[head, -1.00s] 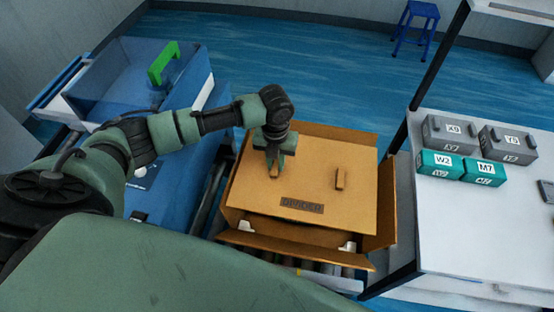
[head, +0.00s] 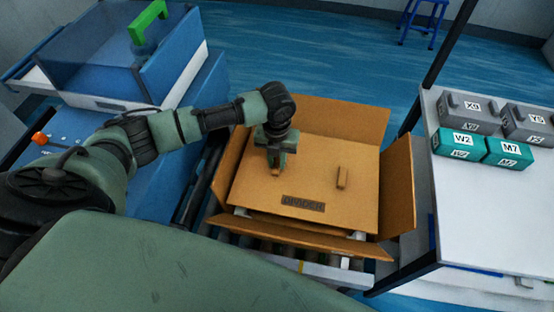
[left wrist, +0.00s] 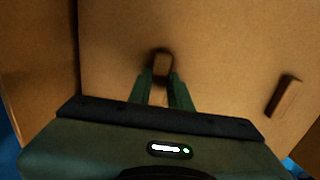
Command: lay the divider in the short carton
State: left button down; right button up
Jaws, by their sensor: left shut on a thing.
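The divider (head: 310,180) is a flat brown cardboard sheet with a dark label and two small upright tabs. It lies roughly level within the open flaps of the carton (head: 330,118), with its near edge close to the carton's front flap. Whether it rests on anything inside is hidden. My left gripper (head: 276,172) is shut on the divider's left tab, and the left wrist view shows its fingers (left wrist: 160,95) on either side of that tab. The other tab (left wrist: 285,97) stands free to the right. My right gripper is not in view.
The carton stands on a roller conveyor (head: 290,258). A blue machine with a clear cover and green handle (head: 148,20) stands at left. A white table (head: 490,215) at right holds grey boxes (head: 468,110) and teal boxes (head: 460,144). A blue stool (head: 422,22) stands behind.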

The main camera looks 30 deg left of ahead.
pick_arm(q)
notch_tip(320, 180, down, 3)
jog(key=shift+r+b, duration=0.2)
jog(key=shift+b, duration=0.75)
notch_tip(320, 180, down, 6)
jog(key=b, duration=0.2)
jog(key=shift+b, duration=0.4)
jog(key=shift+f, duration=0.15)
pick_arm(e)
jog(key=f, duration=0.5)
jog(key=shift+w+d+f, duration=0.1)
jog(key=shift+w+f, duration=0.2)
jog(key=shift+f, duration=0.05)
pick_arm(q)
jog(key=shift+w+f, duration=0.1)
jog(key=shift+f, duration=0.25)
jog(key=c, duration=1.2)
grip_release()
